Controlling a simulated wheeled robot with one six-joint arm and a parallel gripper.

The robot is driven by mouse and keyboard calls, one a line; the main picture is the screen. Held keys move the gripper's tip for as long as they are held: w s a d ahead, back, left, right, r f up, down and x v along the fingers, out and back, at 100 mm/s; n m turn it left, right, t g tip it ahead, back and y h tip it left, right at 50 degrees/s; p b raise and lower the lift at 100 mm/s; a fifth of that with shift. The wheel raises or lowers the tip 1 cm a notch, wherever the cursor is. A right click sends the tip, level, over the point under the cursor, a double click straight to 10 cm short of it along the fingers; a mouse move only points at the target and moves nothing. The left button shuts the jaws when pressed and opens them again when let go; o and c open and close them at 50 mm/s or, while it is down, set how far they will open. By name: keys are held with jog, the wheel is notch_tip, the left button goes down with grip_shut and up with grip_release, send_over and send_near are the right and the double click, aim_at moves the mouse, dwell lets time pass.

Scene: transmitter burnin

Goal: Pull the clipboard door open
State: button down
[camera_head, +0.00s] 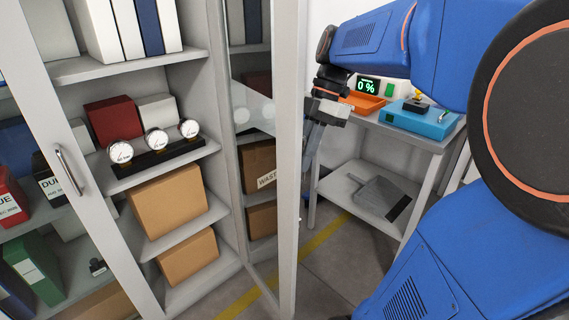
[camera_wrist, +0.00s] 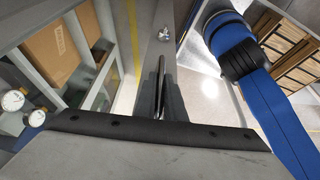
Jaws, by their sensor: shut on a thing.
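The grey-framed right cabinet door (camera_head: 289,150) stands swung open, its edge toward the head camera. Through its glass pane the shelves show. My gripper (camera_head: 312,142) is on the outer side of this door, to the right of its edge. In the wrist view my gripper (camera_wrist: 161,80) is shut around a thin dark bar, the door handle, beside the door frame (camera_wrist: 150,22). A round metal handle mount (camera_wrist: 165,34) shows just beyond the fingertips. In the head view the handle is hidden. I cannot make out a clipboard in the cabinet.
The left door (camera_head: 100,215) with its bar handle (camera_head: 68,170) covers the left shelves. Open shelves hold gauges (camera_head: 155,147), cartons (camera_head: 168,200) and binders. Right of the door stands a bench (camera_head: 437,143) with an orange tray (camera_head: 362,103) and blue device (camera_head: 418,119). Floor shows between them.

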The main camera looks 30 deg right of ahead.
jog(key=shift+w+d, duration=0.25)
jog(key=shift+d, duration=0.65)
jog(key=shift+w+d, duration=0.3)
jog(key=shift+d, duration=0.65)
jog(key=shift+w+d, duration=0.25)
jog(key=shift+d, duration=0.65)
jog(key=c, duration=1.8)
grip_release()
jog(key=shift+c, duration=0.2)
jog(key=v, duration=1.7)
jog(key=shift+r, duration=0.25)
